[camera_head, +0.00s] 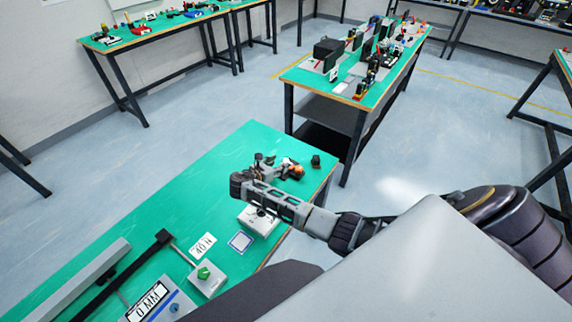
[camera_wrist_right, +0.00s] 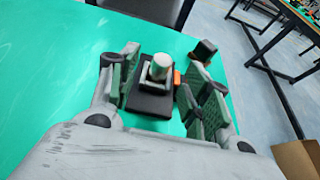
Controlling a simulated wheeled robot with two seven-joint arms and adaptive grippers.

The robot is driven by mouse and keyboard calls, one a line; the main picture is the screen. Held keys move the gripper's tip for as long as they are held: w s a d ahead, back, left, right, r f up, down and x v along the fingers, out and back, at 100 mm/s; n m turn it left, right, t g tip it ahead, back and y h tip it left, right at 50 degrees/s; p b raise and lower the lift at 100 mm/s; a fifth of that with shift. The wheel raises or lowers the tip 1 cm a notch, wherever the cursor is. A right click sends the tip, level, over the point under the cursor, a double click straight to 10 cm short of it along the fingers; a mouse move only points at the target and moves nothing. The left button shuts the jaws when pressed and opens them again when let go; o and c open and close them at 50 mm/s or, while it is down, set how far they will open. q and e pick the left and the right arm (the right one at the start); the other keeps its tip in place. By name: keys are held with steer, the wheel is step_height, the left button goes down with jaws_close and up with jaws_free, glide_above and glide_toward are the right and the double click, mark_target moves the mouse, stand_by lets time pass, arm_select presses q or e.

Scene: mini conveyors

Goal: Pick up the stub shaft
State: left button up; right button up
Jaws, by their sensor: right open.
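The stub shaft (camera_wrist_right: 160,67) looks like a short pale grey cylinder standing up from a black block (camera_wrist_right: 152,100) in the right wrist view. My right gripper (camera_wrist_right: 160,78) is open, with one green-padded finger on each side of the block and shaft. I see no clear contact between the pads and the shaft. In the head view my right gripper (camera_head: 272,170) is low over the far right part of the green table, and the shaft cannot be made out clearly there. My left gripper is not in view.
An orange part (camera_head: 292,169) and a small black block (camera_head: 316,161) are close to the gripper. A white device (camera_head: 258,221), a green-knobbed box (camera_head: 207,281) and a "40 N" card (camera_head: 202,246) lie nearer me. The table's far left is clear.

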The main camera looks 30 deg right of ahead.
mark_target(286, 160)
steer(key=shift+x, duration=2.05)
steer(key=shift+s, duration=0.15)
steer(key=shift+r, duration=0.1)
steer(key=shift+c, duration=0.3)
jaws_close()
steer(key=shift+r, duration=0.1)
step_height(286, 160, up, 10)
steer(key=p, duration=0.1)
